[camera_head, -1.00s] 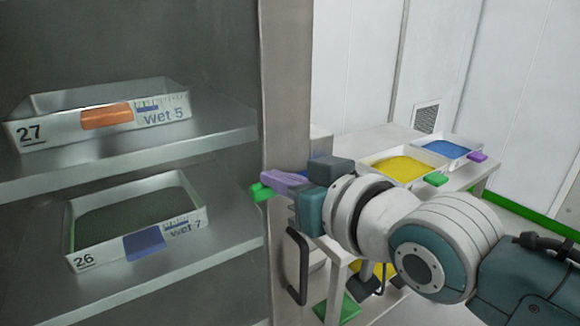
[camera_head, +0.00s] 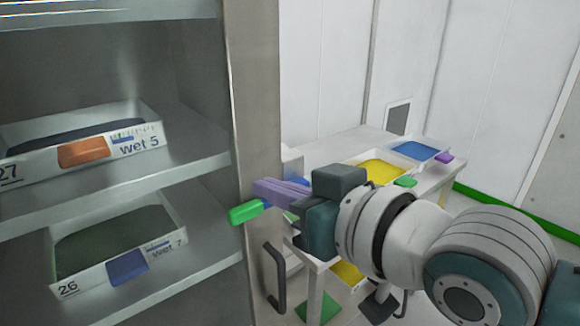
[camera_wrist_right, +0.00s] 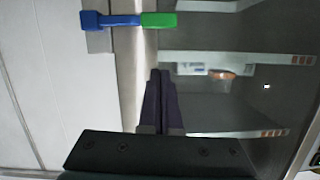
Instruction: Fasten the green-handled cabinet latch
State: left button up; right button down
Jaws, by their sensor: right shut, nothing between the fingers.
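The latch's green handle (camera_head: 246,212) shows at the front post of the open-fronted cabinet. In the right wrist view the green handle (camera_wrist_right: 159,20) sits at the end of a blue bar (camera_wrist_right: 110,20) lying across the post. My right gripper (camera_head: 258,189) has purple fingers, shut and empty, just above and right of the handle in the head view. In the wrist view its fingertips (camera_wrist_right: 160,73) point toward the handle with a clear gap between. The gripper partly hides the blue bar in the head view. My left gripper is not in view.
The cabinet shelves (camera_head: 205,162) hold white trays marked wet 5 (camera_head: 141,138) and wet 7 (camera_head: 93,277). A black pull handle (camera_head: 277,278) is below the latch. Behind my right arm, a white table (camera_head: 330,150) holds yellow (camera_head: 382,172) and blue (camera_head: 417,151) trays.

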jog(key=shift+v, duration=2.4)
